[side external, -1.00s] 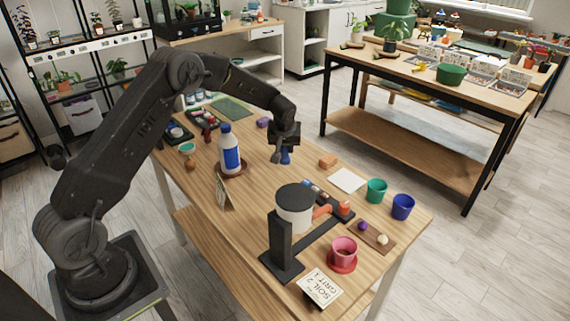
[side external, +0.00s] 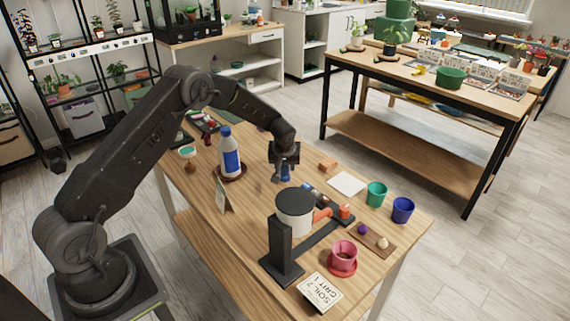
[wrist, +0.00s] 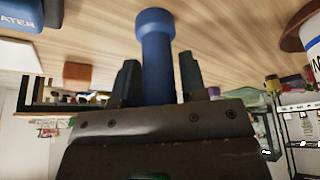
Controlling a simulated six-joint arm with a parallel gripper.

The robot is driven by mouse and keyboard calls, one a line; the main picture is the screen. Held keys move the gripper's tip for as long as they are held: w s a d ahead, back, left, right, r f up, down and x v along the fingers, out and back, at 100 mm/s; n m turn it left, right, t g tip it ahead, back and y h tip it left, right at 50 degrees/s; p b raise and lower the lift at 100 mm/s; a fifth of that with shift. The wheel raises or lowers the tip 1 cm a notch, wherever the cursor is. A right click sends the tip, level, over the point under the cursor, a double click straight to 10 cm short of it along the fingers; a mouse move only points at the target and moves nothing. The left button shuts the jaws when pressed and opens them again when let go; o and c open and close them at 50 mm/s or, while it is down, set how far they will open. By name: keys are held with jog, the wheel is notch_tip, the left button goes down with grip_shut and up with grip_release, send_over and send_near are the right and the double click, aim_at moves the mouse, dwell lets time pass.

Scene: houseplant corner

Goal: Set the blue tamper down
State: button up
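The blue tamper (side external: 286,174) is under my gripper (side external: 282,175) in the side view, above or at the wooden table. In the wrist view the tamper (wrist: 157,50) stands out between the two dark fingers of my gripper (wrist: 158,82), one close on each side. My gripper is shut on it. I cannot tell whether the tamper's lower end touches the table (side external: 250,206), as my gripper partly hides it.
A white bottle with a blue label (side external: 230,157) stands left on a brown saucer (side external: 237,174). An orange block (side external: 327,165) and white sheet (side external: 347,183) lie right. The black stand with a white pot (side external: 294,213) is in front.

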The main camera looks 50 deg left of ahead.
jog(key=shift+o, duration=1.1)
jog(key=shift+r, duration=0.15)
jog(key=s+d+r+m, duration=0.1)
jog(key=s+d+r, duration=0.2)
jog(key=r, duration=0.4)
jog(key=s+d+r, duration=0.2)
jog(key=s+r, duration=0.2)
jog(key=r, duration=0.3)
jog(key=s+d+r+m, duration=0.1)
jog(key=s+d+r, duration=0.2)
jog(key=r, duration=0.4)
jog(key=s+d+r+m+h, duration=0.1)
jog(key=s+d+r+m, duration=0.1)
jog(key=s, duration=0.7)
jog(key=s+d+r+m+t+h, duration=0.1)
jog(key=s+d+r+m, duration=0.1)
jog(key=s+d, duration=0.3)
jog(key=s+d+r+m+t+h, duration=0.1)
jog(key=s+d+r+m, duration=0.2)
jog(key=s, duration=1)
jog(key=shift+d, duration=0.2)
